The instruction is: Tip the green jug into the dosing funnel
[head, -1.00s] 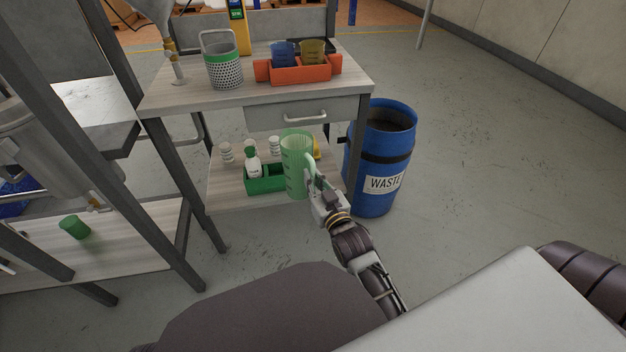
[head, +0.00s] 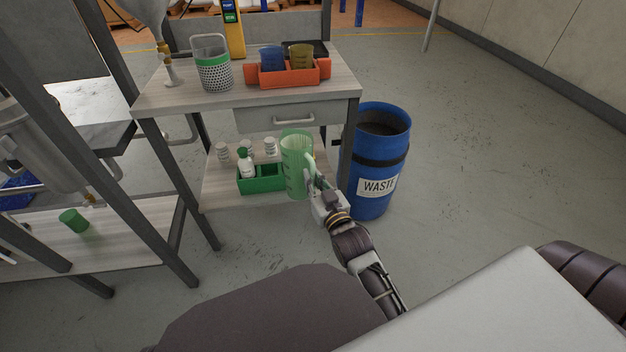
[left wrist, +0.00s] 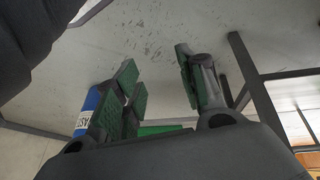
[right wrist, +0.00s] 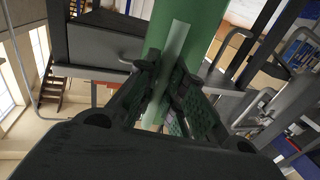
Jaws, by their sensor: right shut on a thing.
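The green jug (head: 295,165) is translucent with graduation marks and stands upright in the air in front of the bench's lower shelf. My right gripper (head: 318,185) is shut on its handle, on the jug's right side. In the right wrist view the jug (right wrist: 188,30) rises beyond the closed fingers (right wrist: 165,85). Its contents cannot be seen. Two grey hopper-like vessels with brass valves show at the left, one at the top (head: 147,8) and one lower (head: 42,150); I cannot tell which is the dosing funnel. My left gripper (left wrist: 163,88) is open and empty.
The bench (head: 150,98) holds a perforated basket (head: 213,72) and an orange caddy (head: 290,78) with blue and amber beakers. Its lower shelf holds white bottles and a green bin (head: 255,184). A blue waste drum (head: 372,180) stands right. A green cup (head: 73,221) is at left.

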